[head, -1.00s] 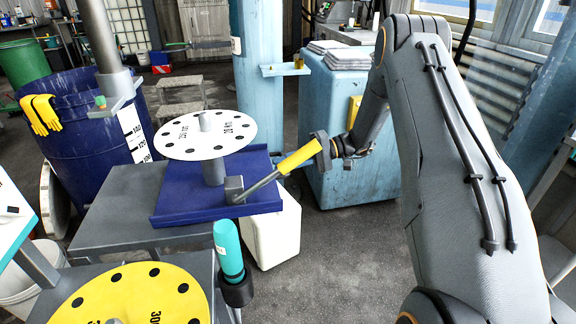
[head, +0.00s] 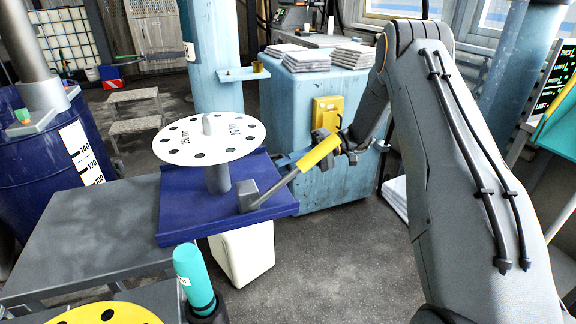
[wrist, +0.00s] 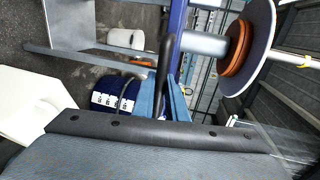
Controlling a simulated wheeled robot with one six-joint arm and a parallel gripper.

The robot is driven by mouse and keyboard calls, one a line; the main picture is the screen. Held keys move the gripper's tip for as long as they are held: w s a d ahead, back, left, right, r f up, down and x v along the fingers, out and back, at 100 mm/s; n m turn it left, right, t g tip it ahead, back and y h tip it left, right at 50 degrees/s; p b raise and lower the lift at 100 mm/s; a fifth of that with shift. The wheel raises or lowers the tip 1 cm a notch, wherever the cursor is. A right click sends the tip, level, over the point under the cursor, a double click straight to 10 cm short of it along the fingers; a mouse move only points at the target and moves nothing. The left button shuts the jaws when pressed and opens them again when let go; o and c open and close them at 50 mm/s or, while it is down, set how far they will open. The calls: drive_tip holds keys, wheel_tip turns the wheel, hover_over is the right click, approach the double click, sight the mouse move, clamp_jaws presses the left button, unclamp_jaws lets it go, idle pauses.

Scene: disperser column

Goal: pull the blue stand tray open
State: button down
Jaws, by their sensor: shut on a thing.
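The blue tray (head: 190,215) lies on the grey stand (head: 90,235) and sticks out past the stand's right end. It carries a white disc (head: 208,138) with dark holes on a grey post.
A teal-handled tool (head: 194,277) and a yellow disc (head: 105,314) are at the front left. A white canister (head: 245,252) stands under the tray. A light blue cabinet (head: 290,110) is behind my gripper. Open floor (head: 330,255) lies right of the tray.

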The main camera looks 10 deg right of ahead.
drive_tip(key=c, duration=1.8)
unclamp_jaws()
drive_tip(key=shift+o, duration=0.2)
drive_tip(key=shift+d, duration=0.1)
drive_tip(key=b+v, duration=0.1)
drive_tip(key=v, duration=0.6)
drive_tip(key=shift+d, duration=0.4)
